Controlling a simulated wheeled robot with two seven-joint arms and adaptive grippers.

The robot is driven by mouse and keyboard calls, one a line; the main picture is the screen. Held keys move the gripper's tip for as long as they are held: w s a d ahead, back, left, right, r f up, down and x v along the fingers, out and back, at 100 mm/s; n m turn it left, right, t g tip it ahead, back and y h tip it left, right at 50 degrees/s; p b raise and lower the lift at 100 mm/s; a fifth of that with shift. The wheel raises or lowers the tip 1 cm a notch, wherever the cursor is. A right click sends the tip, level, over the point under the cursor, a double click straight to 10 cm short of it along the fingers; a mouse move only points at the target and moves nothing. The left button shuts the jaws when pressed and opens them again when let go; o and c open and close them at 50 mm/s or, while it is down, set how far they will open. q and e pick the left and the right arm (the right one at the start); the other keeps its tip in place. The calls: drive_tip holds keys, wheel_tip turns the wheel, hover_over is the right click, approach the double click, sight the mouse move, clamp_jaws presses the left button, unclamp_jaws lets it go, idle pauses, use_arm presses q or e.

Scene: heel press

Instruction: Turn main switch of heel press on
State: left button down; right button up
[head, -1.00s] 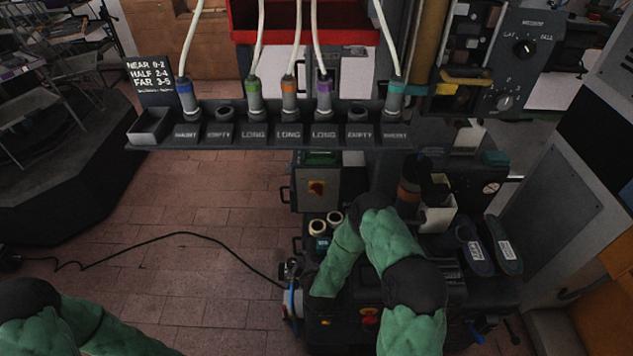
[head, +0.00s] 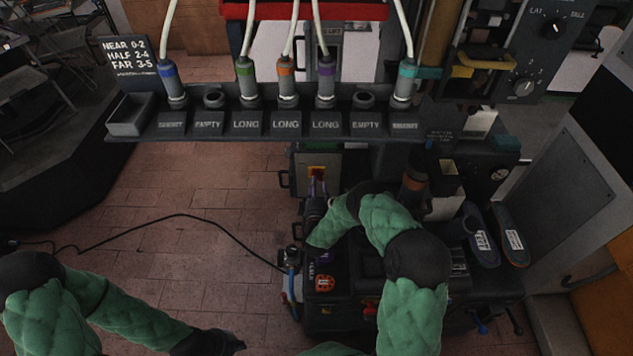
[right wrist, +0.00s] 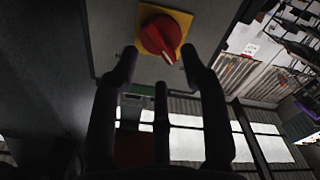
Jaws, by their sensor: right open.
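The main switch is a red rotary knob on a yellow plate, on the front of a grey cabinet. It shows small in the head view (head: 317,171) and close up at the top of the right wrist view (right wrist: 160,36). My right gripper (head: 317,184) is just in front of it. In the right wrist view the two fingers of this gripper (right wrist: 160,57) are apart, with tips just below and to either side of the knob. I see no contact. My left gripper (head: 232,344) is low at the bottom of the head view, far from the switch; its fingers are unclear.
A labelled rack (head: 285,125) with hoses spans above the cabinet. The dark press bench (head: 345,310) has a red round button and shoe forms (head: 480,235) on its right. A black cable (head: 190,216) lies across the open brick floor at left.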

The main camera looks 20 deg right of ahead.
drive_tip(key=shift+b+x, duration=0.3)
drive_tip(key=shift+x, duration=1.4)
clamp_jaws()
